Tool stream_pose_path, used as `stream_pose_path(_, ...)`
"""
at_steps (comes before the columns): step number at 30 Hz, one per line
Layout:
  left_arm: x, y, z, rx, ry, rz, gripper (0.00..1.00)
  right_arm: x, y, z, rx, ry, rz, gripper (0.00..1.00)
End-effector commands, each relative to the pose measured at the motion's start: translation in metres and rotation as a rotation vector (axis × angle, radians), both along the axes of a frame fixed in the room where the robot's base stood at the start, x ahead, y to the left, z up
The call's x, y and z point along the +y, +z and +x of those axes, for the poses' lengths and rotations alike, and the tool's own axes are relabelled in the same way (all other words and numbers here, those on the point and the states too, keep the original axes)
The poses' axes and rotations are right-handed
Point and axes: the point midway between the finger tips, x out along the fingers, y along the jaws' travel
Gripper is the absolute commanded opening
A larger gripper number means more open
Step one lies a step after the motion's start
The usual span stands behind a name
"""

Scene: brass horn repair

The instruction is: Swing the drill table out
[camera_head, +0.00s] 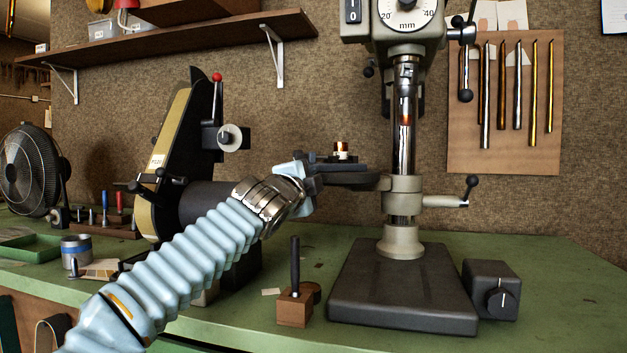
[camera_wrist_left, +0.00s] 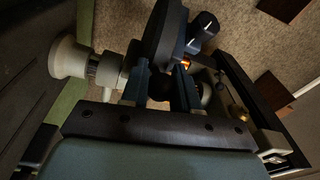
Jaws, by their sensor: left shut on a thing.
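The drill table (camera_head: 352,175) is a dark plate on the drill press column (camera_head: 403,130), held by a pale collar with a clamp lever (camera_head: 470,186). It sticks out to the left of the column. A small brass and white piece (camera_head: 341,150) stands on top of it. My left gripper (camera_head: 308,180) is at the table's left end, shut on it. In the left wrist view, my left gripper (camera_wrist_left: 161,88) has its fingers on either side of a dark part of the drill table (camera_wrist_left: 160,42). The exact contact is in shadow. My right gripper is not in view.
The drill press base (camera_head: 400,285) stands on the green bench, with a dark control box (camera_head: 491,289) to its right. A small wooden block with a dark peg (camera_head: 295,308) stands left of the base. A belt sander (camera_head: 170,150) rises behind my arm. Tubes hang on a board (camera_head: 505,150).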

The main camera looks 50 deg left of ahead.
Motion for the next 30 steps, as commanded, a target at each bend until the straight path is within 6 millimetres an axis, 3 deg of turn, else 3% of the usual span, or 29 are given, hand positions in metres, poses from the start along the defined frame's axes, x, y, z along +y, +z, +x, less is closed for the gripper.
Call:
stream_pose_path(7, -0.003, -0.001, 0.005, 0.003, -0.009, 0.003, 0.0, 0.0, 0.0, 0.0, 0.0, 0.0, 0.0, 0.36)
stream_pose_path(8, -0.004, -0.001, 0.005, 0.003, -0.009, 0.003, 0.31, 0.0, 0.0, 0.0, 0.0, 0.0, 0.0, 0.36)
stream_pose_path(12, -0.003, -0.001, 0.004, 0.003, -0.008, 0.002, 0.51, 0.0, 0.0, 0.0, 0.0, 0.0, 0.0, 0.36)
stream_pose_path(23, -0.005, -0.001, -0.003, -0.001, -0.005, 0.0, 0.51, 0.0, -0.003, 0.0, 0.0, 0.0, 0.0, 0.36)
stream_pose_path(30, -0.03, -0.007, -0.044, -0.003, -0.004, 0.0, 0.51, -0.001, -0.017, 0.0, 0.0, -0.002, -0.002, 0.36)
